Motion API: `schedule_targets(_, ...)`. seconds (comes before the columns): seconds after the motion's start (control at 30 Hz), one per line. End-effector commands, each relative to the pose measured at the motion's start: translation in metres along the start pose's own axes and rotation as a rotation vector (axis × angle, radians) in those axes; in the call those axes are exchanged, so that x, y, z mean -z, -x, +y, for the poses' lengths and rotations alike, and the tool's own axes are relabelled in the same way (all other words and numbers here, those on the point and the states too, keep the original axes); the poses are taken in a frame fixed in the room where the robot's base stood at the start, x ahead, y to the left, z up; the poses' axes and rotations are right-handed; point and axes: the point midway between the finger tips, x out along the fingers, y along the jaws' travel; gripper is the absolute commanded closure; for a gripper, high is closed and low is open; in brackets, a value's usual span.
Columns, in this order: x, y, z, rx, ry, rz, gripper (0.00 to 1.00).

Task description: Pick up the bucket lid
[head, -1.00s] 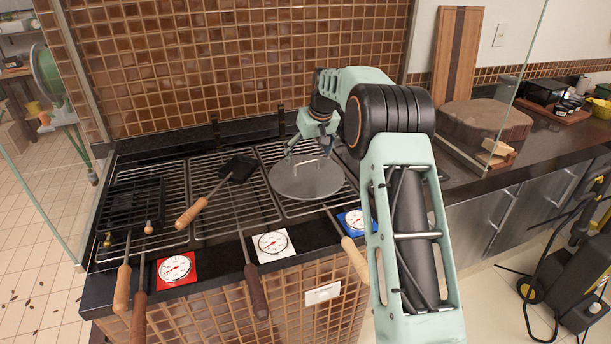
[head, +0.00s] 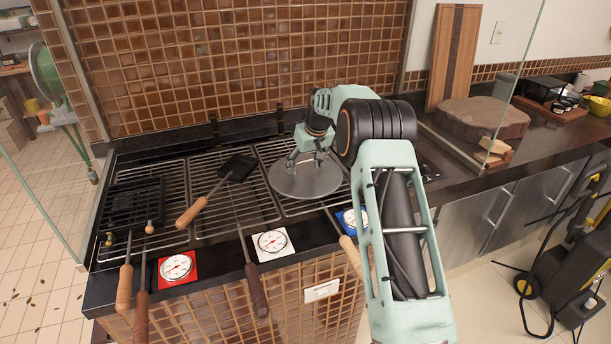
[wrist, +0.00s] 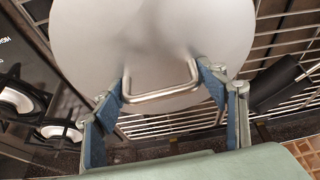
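The bucket lid is a round grey metal disc (head: 290,183) with a bent metal handle on top, lying flat on the right part of the grill grate. In the wrist view the lid (wrist: 150,40) fills the top middle, and its handle (wrist: 160,97) shows clearly. My gripper (head: 306,162) is low over the lid. In the wrist view its two fingers (wrist: 162,78) are spread wide, one at each end of the handle. Whether they touch the handle I cannot tell. In the head view the gripper hides most of the handle.
A dark spatula (head: 236,168) with a wooden handle lies on the grate left of the lid. A small black grill rack (head: 135,205) sits at the far left. Dials (head: 272,243) line the front edge. A glass panel (head: 515,90) and a wood block (head: 480,118) stand to the right.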

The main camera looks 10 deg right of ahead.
Motion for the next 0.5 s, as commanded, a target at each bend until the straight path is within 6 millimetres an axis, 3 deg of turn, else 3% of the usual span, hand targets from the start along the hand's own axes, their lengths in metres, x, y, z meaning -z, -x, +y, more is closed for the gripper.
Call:
schedule_targets(0.2,0.0,0.0001,-0.0002,0.0,0.0,0.0,0.63)
schedule_targets(0.5,0.0017,0.0028,0.0,0.0,0.0,0.002,0.63)
